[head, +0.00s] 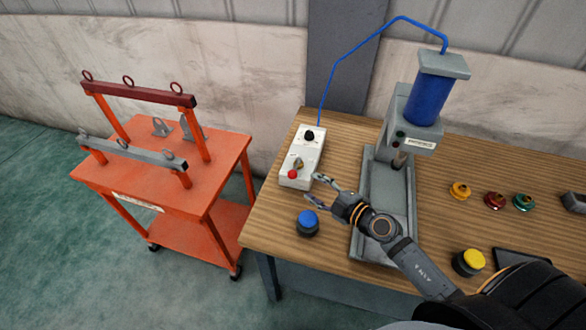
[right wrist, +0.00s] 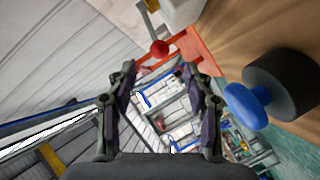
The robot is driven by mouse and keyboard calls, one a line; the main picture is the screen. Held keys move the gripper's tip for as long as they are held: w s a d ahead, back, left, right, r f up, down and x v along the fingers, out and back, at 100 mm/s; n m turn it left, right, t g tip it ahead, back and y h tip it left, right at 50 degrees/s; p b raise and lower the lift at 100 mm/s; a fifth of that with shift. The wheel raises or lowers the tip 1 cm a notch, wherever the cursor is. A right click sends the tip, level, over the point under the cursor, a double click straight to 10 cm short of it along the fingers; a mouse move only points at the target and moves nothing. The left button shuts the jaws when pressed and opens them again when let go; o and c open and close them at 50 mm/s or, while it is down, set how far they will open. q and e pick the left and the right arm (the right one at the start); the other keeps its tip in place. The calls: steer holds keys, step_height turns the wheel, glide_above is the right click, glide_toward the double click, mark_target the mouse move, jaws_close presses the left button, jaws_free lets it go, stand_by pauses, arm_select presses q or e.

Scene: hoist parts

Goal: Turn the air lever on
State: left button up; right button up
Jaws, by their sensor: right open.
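The air lever (head: 293,173) has a red ball end and sits at the near end of a white box (head: 305,150) on the wooden table. Its red ball also shows in the right wrist view (right wrist: 160,48), at the top, just beyond and between my fingertips. A brass-coloured part (head: 299,164) is beside it on the box. My right gripper (head: 315,188) is open and empty, just right of the lever's red ball, and appears apart from it. It also shows in the right wrist view (right wrist: 159,72). My left gripper is not in view.
A blue button (head: 307,220) stands close below my right gripper. A grey press with a blue cylinder (head: 425,98) stands to the right, linked by a blue hose (head: 350,52) to the box. A yellow button (head: 469,261) is at the front. An orange cart (head: 190,180) stands left.

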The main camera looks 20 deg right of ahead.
mark_target(296, 176)
steer(key=x, duration=0.9)
steer(key=shift+r, duration=0.1)
steer(key=shift+w+a, duration=0.3)
steer(key=shift+w, duration=0.05)
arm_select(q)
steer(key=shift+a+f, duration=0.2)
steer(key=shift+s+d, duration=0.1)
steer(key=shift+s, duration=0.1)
arm_select(e)
jaws_close()
